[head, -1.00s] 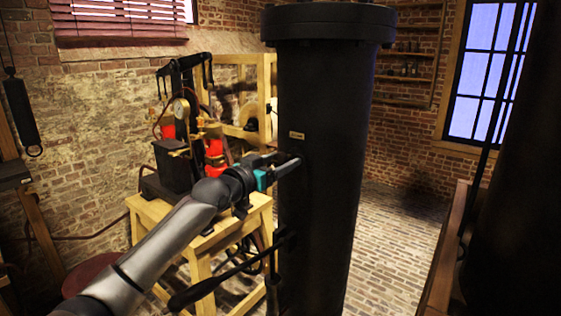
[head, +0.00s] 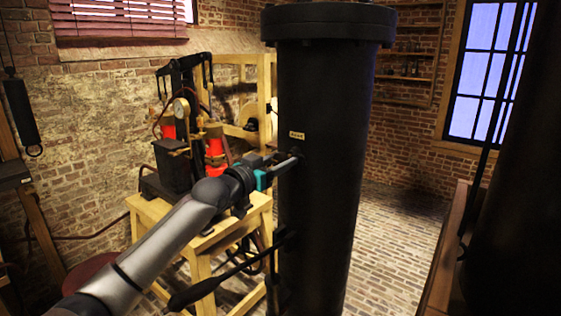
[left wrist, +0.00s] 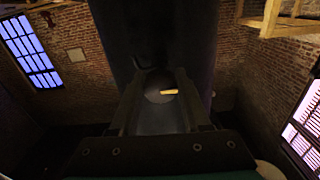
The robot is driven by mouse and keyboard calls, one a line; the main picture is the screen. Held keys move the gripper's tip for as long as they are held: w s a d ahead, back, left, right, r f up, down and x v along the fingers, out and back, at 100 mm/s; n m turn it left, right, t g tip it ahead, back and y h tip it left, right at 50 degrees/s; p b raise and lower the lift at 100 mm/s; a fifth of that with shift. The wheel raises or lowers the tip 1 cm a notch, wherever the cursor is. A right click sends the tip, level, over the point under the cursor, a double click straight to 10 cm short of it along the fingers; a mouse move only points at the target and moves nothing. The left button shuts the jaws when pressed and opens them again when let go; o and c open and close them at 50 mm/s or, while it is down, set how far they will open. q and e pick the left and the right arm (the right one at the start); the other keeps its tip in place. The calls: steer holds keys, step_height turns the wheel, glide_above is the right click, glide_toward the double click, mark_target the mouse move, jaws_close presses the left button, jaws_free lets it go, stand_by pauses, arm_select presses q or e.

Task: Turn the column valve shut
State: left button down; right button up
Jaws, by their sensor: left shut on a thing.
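The black column (head: 318,190) stands upright in the middle of the head view, with a small brass label plate (head: 297,135) on it. My left gripper (head: 290,163) reaches in from the left and is shut at the column's side, just below the plate. In the left wrist view, the column (left wrist: 150,30) rises ahead and the two fingers close around a dark round part, the column valve (left wrist: 155,80). A bright yellow patch shows between the fingers. The valve is mostly hidden by the gripper in the head view. My right gripper is not seen.
A wooden table (head: 150,208) with a pump machine (head: 180,150) stands behind my left arm. A black lever (head: 225,275) sticks out from the column's lower left. A large dark body fills the right edge. Brick floor (head: 395,230) is open right of the column.

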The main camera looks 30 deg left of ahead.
arm_select(q)
steer(key=m, duration=0.3)
steer(key=shift+m, duration=0.3)
steer(key=m+p, duration=0.2)
steer(key=m, duration=0.3)
steer(key=shift+a+r, duration=0.1)
steer(key=m+p, duration=0.1)
steer(key=m, duration=0.4)
steer(key=shift+m+p, duration=0.35)
steer(key=shift+m, duration=1.55)
steer(key=shift+c, duration=1.9)
jaws_free()
